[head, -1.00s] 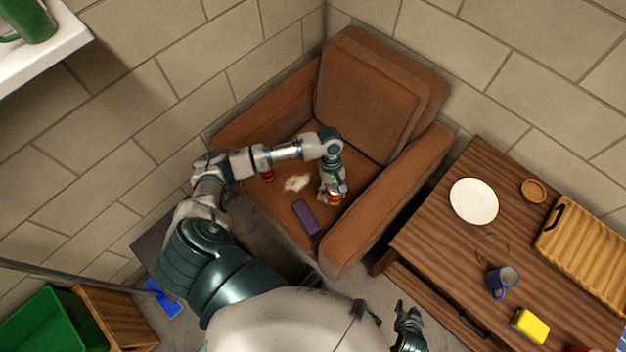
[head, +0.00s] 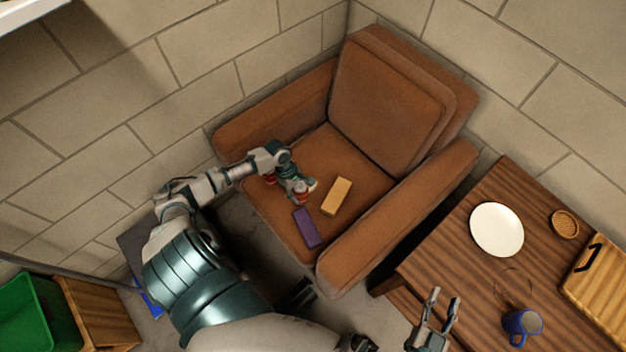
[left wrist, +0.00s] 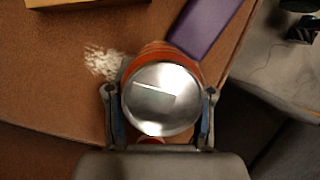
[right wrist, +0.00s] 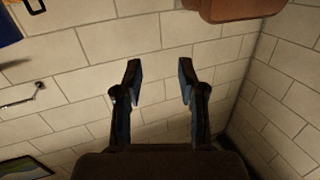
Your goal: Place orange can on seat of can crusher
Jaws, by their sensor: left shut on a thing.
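The orange can (left wrist: 186,62) is in my left gripper (left wrist: 160,108), its round silver end facing the left wrist camera. The fingers are shut on it from both sides. In the head view my left gripper (head: 303,192) is low over the front of the brown armchair's seat; whether the can touches the seat is unclear. A small red object (head: 270,180) shows beside the forearm. My right gripper (head: 443,310) is open and empty near the table's edge; its parted fingers also show in the right wrist view (right wrist: 160,72). I cannot make out a can crusher.
On the armchair seat (head: 366,185) lie a purple block (head: 307,228) and a tan block (head: 337,196). A white patch (left wrist: 103,62) is beside the can. The wooden table (head: 465,262) holds a white plate (head: 497,229) and a blue mug (head: 522,326). Brick walls stand behind.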

